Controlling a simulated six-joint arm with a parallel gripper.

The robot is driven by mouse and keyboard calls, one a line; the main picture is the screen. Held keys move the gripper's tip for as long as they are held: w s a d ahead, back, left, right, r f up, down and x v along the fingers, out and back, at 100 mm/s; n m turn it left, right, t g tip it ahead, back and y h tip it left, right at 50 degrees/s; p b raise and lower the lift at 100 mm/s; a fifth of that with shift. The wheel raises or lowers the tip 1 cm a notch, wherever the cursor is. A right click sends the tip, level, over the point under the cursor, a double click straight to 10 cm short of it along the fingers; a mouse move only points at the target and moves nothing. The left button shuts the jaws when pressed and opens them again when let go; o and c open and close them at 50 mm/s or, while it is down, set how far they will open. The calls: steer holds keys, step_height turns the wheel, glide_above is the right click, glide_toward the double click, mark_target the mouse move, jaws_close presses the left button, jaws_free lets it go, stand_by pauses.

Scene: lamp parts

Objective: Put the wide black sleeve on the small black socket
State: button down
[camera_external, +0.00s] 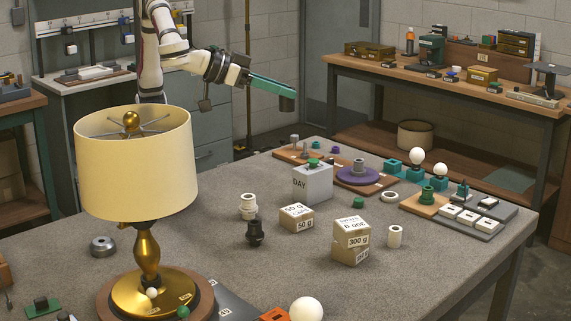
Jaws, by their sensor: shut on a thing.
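My gripper (282,90) has long teal fingers and is raised in the air above the far side of the table. It is shut on a dark cylindrical piece, which looks like the wide black sleeve (287,104), at the fingertips. The small black socket (255,232) appears to be the dark stepped piece standing upright on the grey table, left of the middle. The sleeve is well above and apart from it, farther back and to the right. The sleeve's opening is hidden.
A lamp with a cream shade (134,170) stands at the front left. A white stepped piece (248,206) stands just behind the socket. Weight boxes (297,218) and a grey DAY block (313,184) are to the right. Bare table (205,255) lies left of the socket.

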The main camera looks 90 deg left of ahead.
steer(key=s+a+n+y, duration=0.1)
steer(key=s+a, duration=0.2)
steer(key=s, duration=1.6)
glide_above(249, 235)
step_height(249, 235, down, 29)
steer(key=shift+r, duration=0.1)
steer(key=shift+f, duration=0.3)
steer(key=shift+f, duration=0.15)
steer(key=c, duration=0.5)
jaws_free()
